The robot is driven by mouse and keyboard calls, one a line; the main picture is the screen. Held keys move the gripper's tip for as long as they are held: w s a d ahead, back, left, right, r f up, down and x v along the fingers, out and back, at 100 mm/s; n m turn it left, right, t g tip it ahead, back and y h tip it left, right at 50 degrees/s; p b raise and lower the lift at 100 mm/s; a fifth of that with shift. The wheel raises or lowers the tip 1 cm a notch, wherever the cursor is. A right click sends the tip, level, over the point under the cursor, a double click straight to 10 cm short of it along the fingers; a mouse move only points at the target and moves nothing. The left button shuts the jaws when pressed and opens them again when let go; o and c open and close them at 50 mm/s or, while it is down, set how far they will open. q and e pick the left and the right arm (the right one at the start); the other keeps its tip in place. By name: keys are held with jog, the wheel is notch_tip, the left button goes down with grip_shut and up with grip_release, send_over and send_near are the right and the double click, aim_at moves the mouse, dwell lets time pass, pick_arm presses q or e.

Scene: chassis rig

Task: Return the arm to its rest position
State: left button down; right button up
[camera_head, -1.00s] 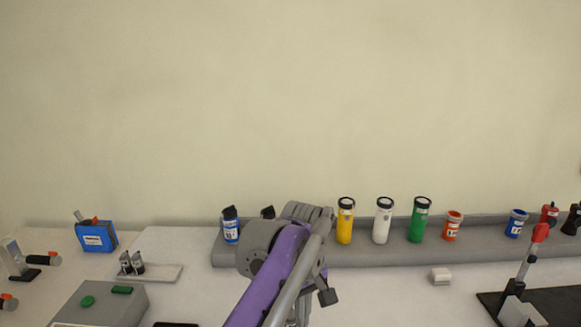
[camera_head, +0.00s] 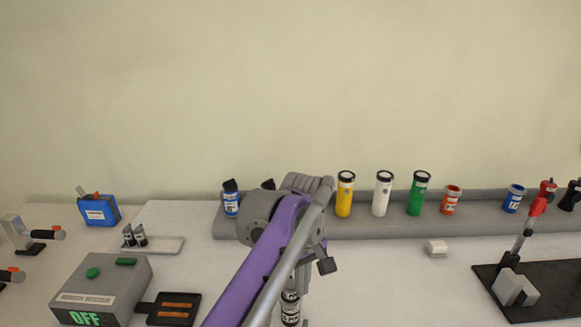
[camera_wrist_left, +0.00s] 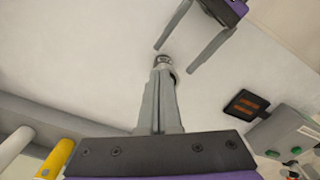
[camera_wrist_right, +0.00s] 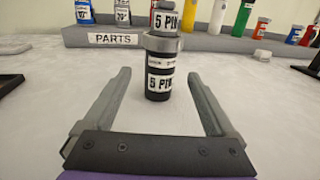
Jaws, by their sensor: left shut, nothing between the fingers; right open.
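My left arm (camera_head: 262,262) is purple and grey and stretches up the middle of the head view, largely hiding its own gripper. In the left wrist view my left gripper (camera_wrist_left: 161,74) is shut and empty, its tips close to a dark 5 PIN connector (camera_wrist_left: 163,60); I cannot tell whether they touch. The connector stands upright below the arm in the head view (camera_head: 290,308). My right gripper (camera_wrist_right: 160,76) is open and empty, with the connector (camera_wrist_right: 159,80) standing ahead between its finger lines. It also shows at the top of the left wrist view (camera_wrist_left: 195,55).
A grey parts shelf (camera_head: 390,228) with coloured bottles runs along the back. A grey box reading OFF (camera_head: 110,284) and a dark pad (camera_head: 174,309) lie left of the arm. A white block (camera_head: 436,249) and a red-handled fixture (camera_head: 514,287) stand right.

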jog(key=s, duration=0.3)
jog(key=shift+a, duration=0.3)
notch_tip(320, 180, up, 10)
jog(key=w+d+n+g+y+p, duration=0.1)
jog(key=w+n+g+y+p, duration=0.2)
jog(key=n+y, duration=1.3)
pick_arm(q)
jog(key=s+a+f+m+t+p, duration=0.2)
jog(key=s+a+f, duration=0.3)
jog(key=s+a, duration=0.4)
jog(key=s+a+f+m+t+p, duration=0.2)
jog(key=s+a+f+m+t, duration=0.1)
jog(key=s+a, duration=0.6)
notch_tip(320, 180, down, 2)
jog(key=shift+s+a+f+m, duration=0.1)
jog(key=shift+s+a+m, duration=0.35)
jog(key=shift+a, duration=0.6)
pick_arm(e)
jog(key=s+d+f+n+g+h, duration=0.4)
jog(key=s+d+n+h, duration=0.2)
jog(key=n, duration=0.5)
jog(key=s+d+f+n+g+h, duration=0.3)
jog(key=s+d+n+g+h, duration=0.2)
jog(key=s+d+n, duration=0.5)
jog(key=shift+s+d+f+n+h, duration=0.35)
jog(key=shift+d+n+h, duration=0.35)
jog(key=shift+d, duration=0.55)
